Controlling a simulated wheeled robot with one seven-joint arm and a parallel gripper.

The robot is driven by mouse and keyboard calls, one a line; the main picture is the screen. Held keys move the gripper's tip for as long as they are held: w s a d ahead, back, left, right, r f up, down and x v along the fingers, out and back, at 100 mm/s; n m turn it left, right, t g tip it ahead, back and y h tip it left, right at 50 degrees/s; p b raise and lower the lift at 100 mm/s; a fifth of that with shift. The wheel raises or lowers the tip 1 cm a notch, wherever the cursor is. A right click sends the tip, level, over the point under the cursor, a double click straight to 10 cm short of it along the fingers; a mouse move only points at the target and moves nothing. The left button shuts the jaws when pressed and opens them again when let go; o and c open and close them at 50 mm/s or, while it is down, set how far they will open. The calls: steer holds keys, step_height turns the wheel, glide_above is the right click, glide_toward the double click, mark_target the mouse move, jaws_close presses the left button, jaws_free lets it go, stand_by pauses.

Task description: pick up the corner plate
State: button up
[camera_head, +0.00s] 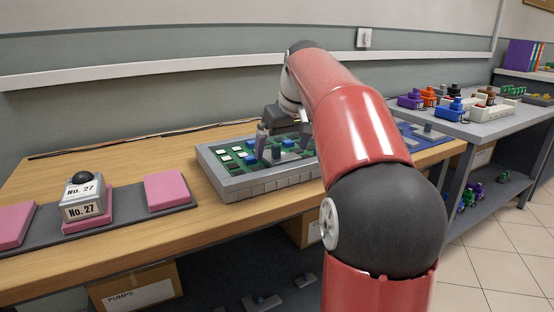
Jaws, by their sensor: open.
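My gripper (278,148) points down over a grey-rimmed tray (270,183) on the wooden bench. Its jaws are open, with one finger clearly visible and the other partly hidden by my red arm. Inside the tray is a green panel with white tiles, dark pieces and small blue blocks (250,159). I cannot tell which piece is the corner plate. My gripper and arm hide the right part of the tray, and I cannot tell whether the fingers touch anything.
A grey box marked "No. 27" (85,196) with a black knob stands on a pink pad at the left, beside another pink pad (167,190). A blue panel (425,134) lies right of my arm. A grey table (490,127) at the right holds coloured parts. Bare wood separates pads and tray.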

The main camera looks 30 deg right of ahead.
steer(key=shift+w+f, duration=0.15)
steer(key=shift+f, duration=0.3)
steer(key=c, duration=1.1)
steer(key=shift+c, duration=0.2)
steer(key=shift+r, duration=0.2)
